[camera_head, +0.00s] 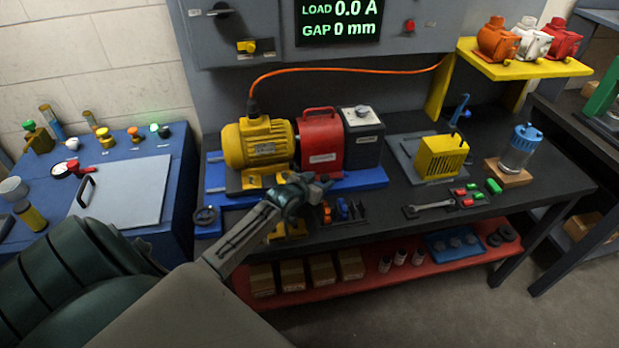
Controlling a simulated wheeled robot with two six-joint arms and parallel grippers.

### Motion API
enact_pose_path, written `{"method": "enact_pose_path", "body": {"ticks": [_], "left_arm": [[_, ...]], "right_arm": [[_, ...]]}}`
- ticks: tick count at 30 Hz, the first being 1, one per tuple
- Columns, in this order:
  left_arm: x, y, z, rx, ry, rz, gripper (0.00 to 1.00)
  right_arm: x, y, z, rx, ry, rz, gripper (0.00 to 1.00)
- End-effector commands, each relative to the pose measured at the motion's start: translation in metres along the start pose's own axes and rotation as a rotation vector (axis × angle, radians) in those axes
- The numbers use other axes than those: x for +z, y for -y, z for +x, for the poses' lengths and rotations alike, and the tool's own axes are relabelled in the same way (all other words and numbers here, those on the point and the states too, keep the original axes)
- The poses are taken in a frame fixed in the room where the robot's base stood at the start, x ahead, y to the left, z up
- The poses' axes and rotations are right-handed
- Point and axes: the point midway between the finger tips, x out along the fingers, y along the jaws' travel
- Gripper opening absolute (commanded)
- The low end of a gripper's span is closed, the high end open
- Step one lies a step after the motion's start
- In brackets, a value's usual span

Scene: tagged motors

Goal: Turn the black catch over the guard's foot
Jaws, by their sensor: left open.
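A red guard (321,141) with a handle on top stands between the yellow motor (257,145) and a dark grey unit (362,138), on a blue base (371,180). My left gripper (325,184) is open at the front edge of the blue base, just in front of the guard's lower edge. It covers part of the guard's foot area. I cannot make out the black catch; it may be hidden by the gripper or too small to tell. Whether the gripper touches anything is unclear. My right gripper is not in view.
Small blue and black parts (344,210) stand just right of the gripper. A wrench (434,206), a yellow slotted cover (441,158) and a blue-topped jar (520,148) are further right. An orange cable (350,70) runs above the motor. The display (338,20) reads 0.0 A, 0 mm.

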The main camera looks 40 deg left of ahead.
Motion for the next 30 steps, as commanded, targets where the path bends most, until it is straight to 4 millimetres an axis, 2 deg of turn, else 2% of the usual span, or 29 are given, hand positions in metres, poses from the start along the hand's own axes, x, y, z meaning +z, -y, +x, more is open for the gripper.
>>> {"method": "enact_pose_path", "body": {"ticks": [9, 15, 20, 30], "left_arm": [[0.003, 0.0, -0.058, 0.001, 0.002, 0.005, 0.52], [0.002, 0.0, -0.081, 0.0, 0.002, 0.002, 0.52], [0.001, -0.001, -0.087, 0.0, 0.001, 0.0, 0.52], [0.001, -0.001, -0.087, 0.0, 0.001, -0.001, 0.52]], "right_arm": [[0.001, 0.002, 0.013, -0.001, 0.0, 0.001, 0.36], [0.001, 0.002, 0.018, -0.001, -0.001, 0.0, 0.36], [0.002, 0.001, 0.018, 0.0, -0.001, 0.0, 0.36], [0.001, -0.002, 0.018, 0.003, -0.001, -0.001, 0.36]]}}
